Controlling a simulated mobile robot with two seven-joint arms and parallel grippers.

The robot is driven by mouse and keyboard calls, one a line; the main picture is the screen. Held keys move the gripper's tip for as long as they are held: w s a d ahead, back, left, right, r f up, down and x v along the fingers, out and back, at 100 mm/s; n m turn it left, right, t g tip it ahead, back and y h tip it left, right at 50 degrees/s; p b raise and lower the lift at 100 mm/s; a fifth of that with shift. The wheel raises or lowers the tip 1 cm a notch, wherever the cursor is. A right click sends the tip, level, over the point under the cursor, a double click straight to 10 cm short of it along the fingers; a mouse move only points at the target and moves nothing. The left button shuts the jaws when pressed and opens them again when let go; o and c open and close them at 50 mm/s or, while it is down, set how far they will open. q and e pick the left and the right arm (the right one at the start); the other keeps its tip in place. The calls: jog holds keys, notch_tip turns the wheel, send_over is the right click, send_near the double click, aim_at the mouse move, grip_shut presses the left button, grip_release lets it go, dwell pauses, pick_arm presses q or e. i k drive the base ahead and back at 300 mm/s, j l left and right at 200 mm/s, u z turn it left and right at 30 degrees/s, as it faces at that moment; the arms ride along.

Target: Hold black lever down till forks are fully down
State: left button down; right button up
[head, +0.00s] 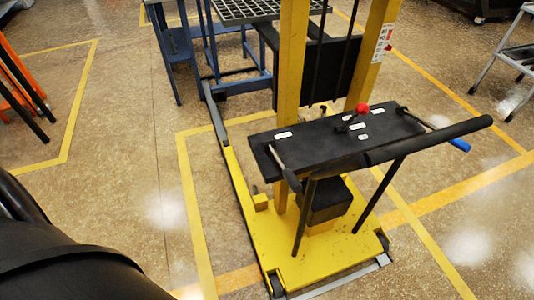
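A yellow pallet stacker (300,262) stands in the middle of the head view. Its black control panel (325,138) carries several levers. A lever with a black grip (291,180) sticks out at the panel's left end and slants down towards me. A red-knobbed lever (361,109) stands near the middle, and a blue-gripped lever (458,143) sticks out at the right. The forks cannot be clearly made out behind the mast, so their height cannot be told. Neither of my grippers is in view, and nothing is seen touching the levers.
A black push bar (430,140) crosses the panel's near right side. A blue frame (182,62) and a dark grid tray (243,10) stand behind. An orange stand (12,75) is at left, a grey step (518,55) at right. Floor left of the stacker is clear.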

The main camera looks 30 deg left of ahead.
aim_at(289, 177)
jog(key=u, duration=0.75)
jog(key=i+j+z, duration=0.2)
jog(key=j+z, duration=0.15)
jog(key=j, duration=0.45)
jog(key=j+z, duration=0.35)
jog(key=j, duration=0.45)
jog(key=j+z, duration=0.4)
jog(key=j, duration=0.45)
